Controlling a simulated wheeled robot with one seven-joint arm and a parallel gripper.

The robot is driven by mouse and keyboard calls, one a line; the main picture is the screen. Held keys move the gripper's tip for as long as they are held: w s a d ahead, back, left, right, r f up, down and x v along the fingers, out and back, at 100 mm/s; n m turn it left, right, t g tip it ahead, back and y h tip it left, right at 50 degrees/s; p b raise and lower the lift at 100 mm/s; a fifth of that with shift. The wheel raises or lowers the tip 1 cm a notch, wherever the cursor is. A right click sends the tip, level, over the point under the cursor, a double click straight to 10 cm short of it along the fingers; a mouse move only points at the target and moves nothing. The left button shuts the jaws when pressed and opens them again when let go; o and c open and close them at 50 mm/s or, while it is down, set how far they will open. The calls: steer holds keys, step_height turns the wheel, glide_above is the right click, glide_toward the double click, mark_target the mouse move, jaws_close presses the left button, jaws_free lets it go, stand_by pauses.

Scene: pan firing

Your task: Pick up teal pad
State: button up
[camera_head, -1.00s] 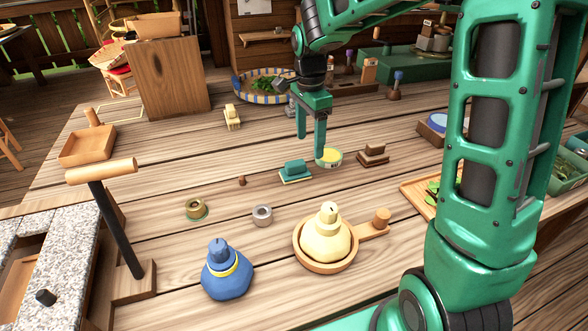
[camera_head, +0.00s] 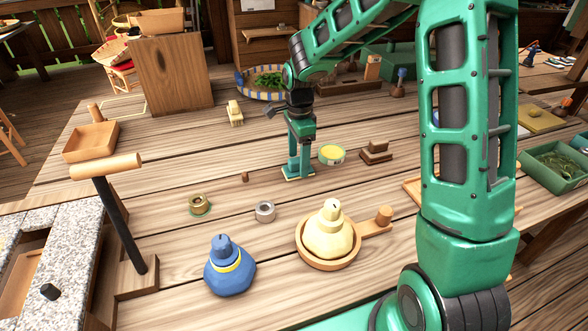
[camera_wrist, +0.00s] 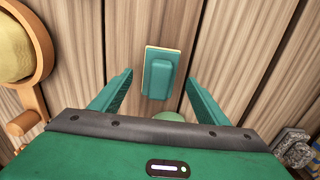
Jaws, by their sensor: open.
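The teal pad (camera_wrist: 161,76) lies on the wooden table, a teal block with a grip on a pale yellow base. In the wrist view it sits ahead of and between the two fingers. My gripper (camera_wrist: 158,88) is open and empty, with one finger on each side of the pad's line. In the head view my gripper (camera_head: 299,172) points down over the pad, and its fingers hide most of it. Only the pad's pale base edge (camera_head: 290,179) shows there. I cannot tell whether the fingers touch it.
A yellow-topped round tin (camera_head: 332,154) stands just right of my gripper, with a brown block (camera_head: 376,152) beyond it. A small brown peg (camera_head: 245,177), a grey ring (camera_head: 265,211) and a brass ring (camera_head: 199,204) are nearer. A pan (camera_head: 327,264) holds a cream bag (camera_head: 328,232).

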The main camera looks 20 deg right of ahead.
steer(key=shift+f, duration=1.2)
steer(key=c, duration=1.3)
steer(key=shift+r, duration=0.1)
steer(key=shift+r, duration=0.5)
steer(key=r, duration=0.1)
steer(key=a+r, duration=0.1)
steer(key=r, duration=0.1)
steer(key=shift+s+r, duration=0.2)
steer(key=shift+r, duration=0.1)
steer(key=s+a+r, duration=0.5)
steer(key=a+r, duration=0.1)
steer(key=a, duration=0.3)
steer(key=shift+s, duration=0.2)
steer(key=shift+r, duration=0.1)
steer(key=o, duration=0.6)
steer(key=c, duration=0.3)
